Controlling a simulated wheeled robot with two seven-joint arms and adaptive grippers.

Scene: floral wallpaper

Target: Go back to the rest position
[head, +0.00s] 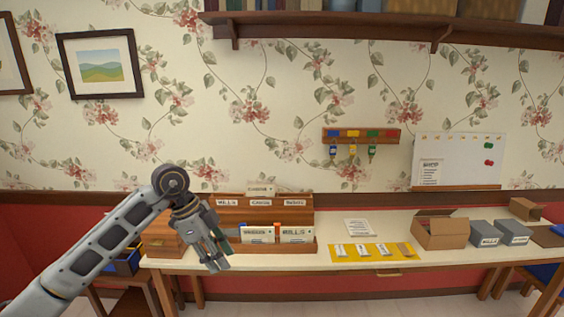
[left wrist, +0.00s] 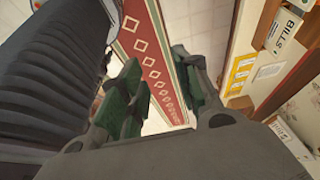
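My left gripper (head: 217,254) hangs in front of the left end of the desk in the head view, fingers pointing down. In the left wrist view its two green-padded fingers (left wrist: 168,100) stand apart with nothing between them, so it is open and empty. It is close to the wooden letter sorter (head: 264,212) and hides part of its left side. My right gripper is in neither view.
The desk (head: 330,262) holds a yellow mat (head: 372,253), an open cardboard box (head: 441,232) and grey boxes (head: 484,233). A key rack (head: 361,135) and whiteboard (head: 458,160) are on the wall. A shelf (head: 380,30) runs above. A patterned rug (left wrist: 150,50) lies below.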

